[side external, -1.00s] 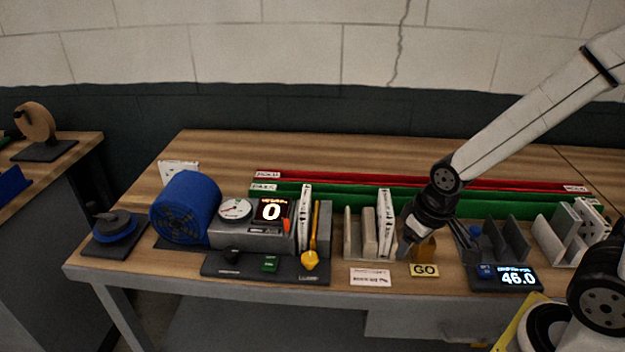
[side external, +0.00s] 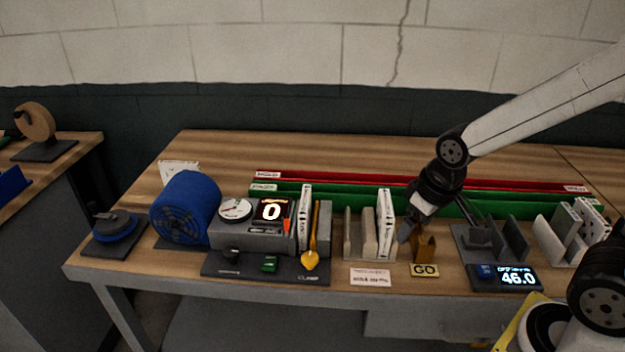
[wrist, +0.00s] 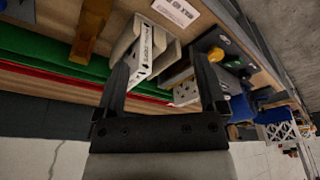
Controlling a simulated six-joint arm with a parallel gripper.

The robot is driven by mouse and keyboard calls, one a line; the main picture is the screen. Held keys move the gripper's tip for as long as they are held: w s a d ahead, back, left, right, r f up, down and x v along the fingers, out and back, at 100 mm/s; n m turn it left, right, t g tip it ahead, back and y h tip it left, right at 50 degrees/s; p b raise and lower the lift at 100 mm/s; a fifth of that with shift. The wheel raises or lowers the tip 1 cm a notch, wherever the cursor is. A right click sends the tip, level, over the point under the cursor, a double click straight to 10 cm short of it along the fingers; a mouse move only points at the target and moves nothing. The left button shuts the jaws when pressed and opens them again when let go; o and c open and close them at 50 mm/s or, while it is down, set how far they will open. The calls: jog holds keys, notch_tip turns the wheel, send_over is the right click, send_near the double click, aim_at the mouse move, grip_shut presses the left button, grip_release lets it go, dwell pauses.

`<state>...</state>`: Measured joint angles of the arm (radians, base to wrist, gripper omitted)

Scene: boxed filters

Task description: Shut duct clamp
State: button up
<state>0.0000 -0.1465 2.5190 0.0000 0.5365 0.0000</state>
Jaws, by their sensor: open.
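The duct clamp (side external: 311,262) is a yellow knob with an upright orange lever on the dark base plate, by a label reading CLAMP. The yellow knob also shows in the wrist view (wrist: 216,54). A white boxed filter (side external: 304,218) stands upright in the slot between the grey gauge box (side external: 226,237) and a grey block, just behind the clamp. My gripper (side external: 406,236) is open and empty, above and right of the filter rack, well to the right of the clamp. In the wrist view its two fingers (wrist: 163,66) are spread wide.
A rack (side external: 353,247) holds another white filter (side external: 384,224). An amber stand (side external: 425,248) with a GO label, a scale (side external: 508,278) reading 46.0, and green (side external: 350,199) and red trays lie nearby. A blue fan duct (side external: 185,208) is left. The display reads 0.

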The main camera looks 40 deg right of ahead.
jog(key=n+g, duration=0.3)
jog(key=n, duration=1.5)
send_over(310, 256)
notch_tip(310, 256, down, 4)
jog(key=shift+f, duration=0.35)
jog(key=shift+f, duration=3.85)
grip_shut()
